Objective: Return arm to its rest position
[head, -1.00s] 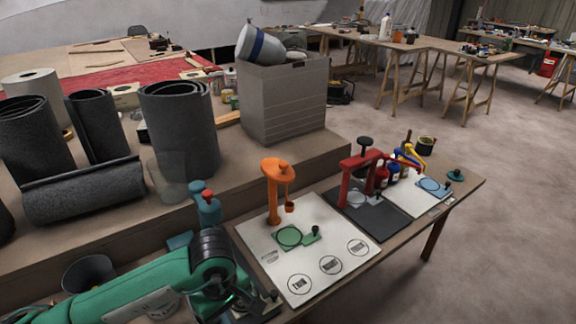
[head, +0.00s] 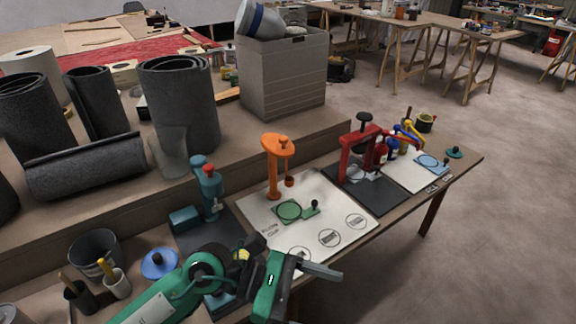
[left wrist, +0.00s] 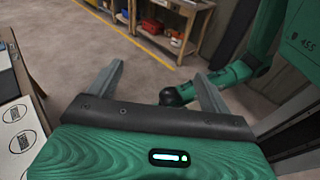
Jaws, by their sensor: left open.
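My left arm comes in from the lower left in the head view, and its left gripper (head: 334,274) hangs just off the front edge of the bench, in front of the white board (head: 313,213). The gripper is open and points right. A green arm link of mine shows at the right of that view. My right gripper is not in view.
The bench (head: 459,169) carries an orange stand press (head: 275,165), a red press (head: 350,155), a blue press (head: 209,190), a blue-lidded pot (head: 160,263) and cups close to my arm. Dark rolls (head: 178,100) and a grey bin (head: 283,80) stand behind.

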